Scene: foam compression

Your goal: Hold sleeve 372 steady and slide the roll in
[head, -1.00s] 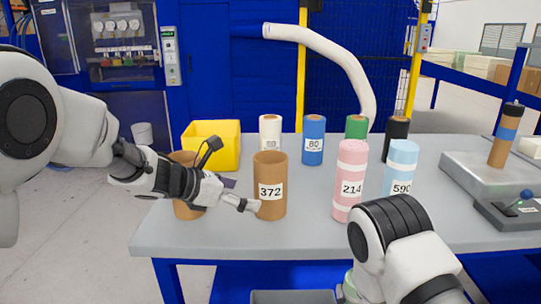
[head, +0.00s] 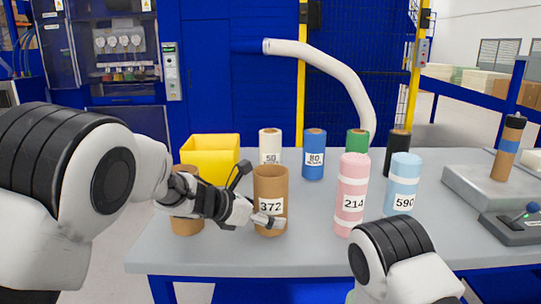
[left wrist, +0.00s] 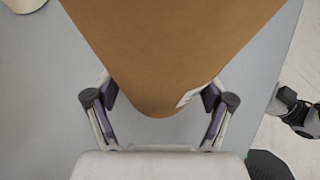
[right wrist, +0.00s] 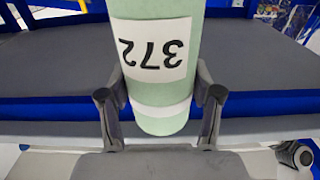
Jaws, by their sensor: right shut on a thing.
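Sleeve 372 (head: 271,186) is an upright brown cardboard tube on the table. In the left wrist view the sleeve (left wrist: 165,50) reaches in between the fingers of my left gripper (left wrist: 160,100). Those fingers stand apart at either side of it; whether they touch it is hard to see. In the head view my left gripper (head: 268,220) is low at the sleeve's front. My right gripper (right wrist: 160,100) is shut on a pale green roll (right wrist: 160,92) with a white band and an upside-down 372 label. In the head view my right gripper is hidden below my arm.
Pink roll 214 (head: 351,185) and blue roll 590 (head: 402,180) stand right of the sleeve. Another brown tube (head: 186,226) stands left, partly behind my left arm. A yellow bin (head: 210,155) and several rolls are behind. The table front (head: 230,258) is clear.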

